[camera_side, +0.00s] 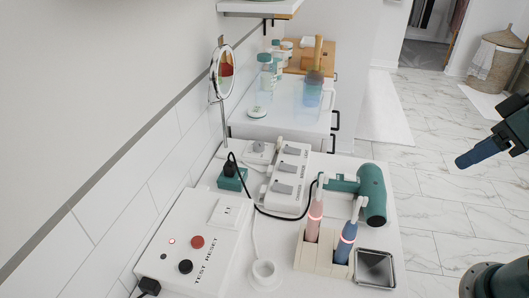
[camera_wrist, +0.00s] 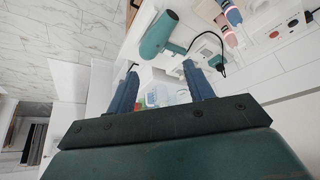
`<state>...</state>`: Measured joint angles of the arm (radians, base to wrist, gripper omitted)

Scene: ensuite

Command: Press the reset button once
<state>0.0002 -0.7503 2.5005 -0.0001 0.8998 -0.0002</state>
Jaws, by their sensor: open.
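A white box (camera_side: 165,275) labelled TEST and RESET stands at the front left of the white counter in the side view. The red button (camera_side: 197,242) is beside the word RESET, and the black button (camera_side: 185,266) is beside TEST. A small red light (camera_side: 172,241) glows on the box. The red button also shows at the upper right of the wrist view (camera_wrist: 292,22). My gripper (camera_side: 462,162) is open and empty, with blue fingers, in the air at the far right, well apart from the box. Both fingers show in the wrist view (camera_wrist: 160,68).
Between my gripper and the box are a green hair dryer (camera_side: 373,194), pink (camera_side: 314,215) and blue (camera_side: 346,240) toothbrushes in a holder (camera_side: 318,262), and a square dish (camera_side: 375,268). A switch strip (camera_side: 287,180), a black cord and a round mirror (camera_side: 222,73) stand near the wall.

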